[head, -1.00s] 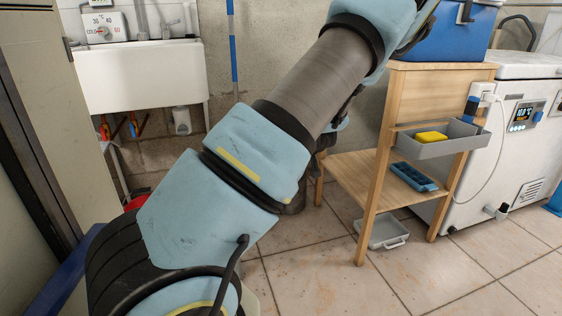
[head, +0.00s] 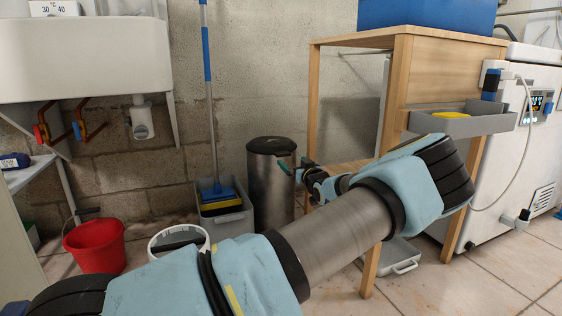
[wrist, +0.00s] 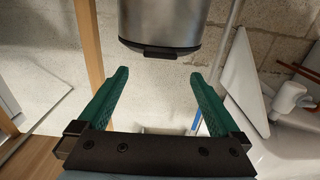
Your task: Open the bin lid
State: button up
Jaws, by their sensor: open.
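The bin (head: 272,200) is a brushed-metal cylinder standing against the back wall, with a black lid (head: 271,145) that sits closed on top. In the wrist view the bin (wrist: 160,18) shows at the top of the picture, with the dark lid rim (wrist: 160,46) and a small black tab (wrist: 160,55) on it. My gripper (head: 294,164) has green fingers and is in front of the bin, near lid height at its right side in the head view. In the wrist view my gripper (wrist: 158,74) is open and empty, its fingertips apart from the tab and either side of it.
A wooden stand (head: 398,90) is close to the right of my arm. A grey mop bucket (head: 228,218) with a mop stands left of the bin. A red bucket (head: 95,246) and a white tub (head: 178,239) are further left, below the sink (head: 85,58).

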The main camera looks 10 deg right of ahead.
aim_at(284, 155)
jog(key=w+b, duration=0.1)
jog(key=w, duration=0.1)
jog(key=w+b, duration=0.1)
jog(key=w, duration=0.2)
jog(key=w+a+b, duration=0.1)
jog(key=w, duration=0.1)
jog(key=shift+w+f, duration=0.15)
jog(key=shift+f, duration=0.05)
jog(key=shift+w+r+b, duration=0.15)
jog(key=shift+w+b, duration=0.15)
jog(key=shift+w, duration=0.35)
jog(key=shift+c, duration=0.2)
grip_shut()
